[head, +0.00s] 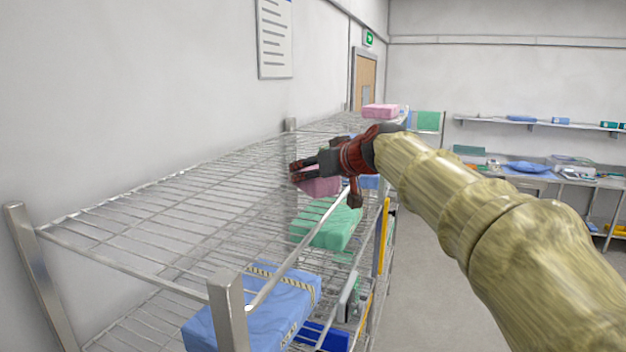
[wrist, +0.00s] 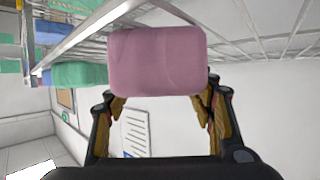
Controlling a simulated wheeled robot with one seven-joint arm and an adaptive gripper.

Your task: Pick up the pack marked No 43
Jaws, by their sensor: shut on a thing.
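A pink wrapped pack (wrist: 158,62) fills the middle of the wrist view, held between the two fingers of my gripper (wrist: 160,108). In the head view the same pink pack (head: 320,183) shows at the fingertips of my gripper (head: 305,174), at the wire shelving. My gripper is shut on it. No number can be read on the pack's visible face, so I cannot tell whether it is No 43.
A wire rack (head: 150,215) runs along the left wall. A green pack (head: 328,224) and a blue pack (head: 262,310) with striped tape lie on a lower shelf. Another pink pack (head: 381,111) sits at the rack's far end. The floor at right is clear.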

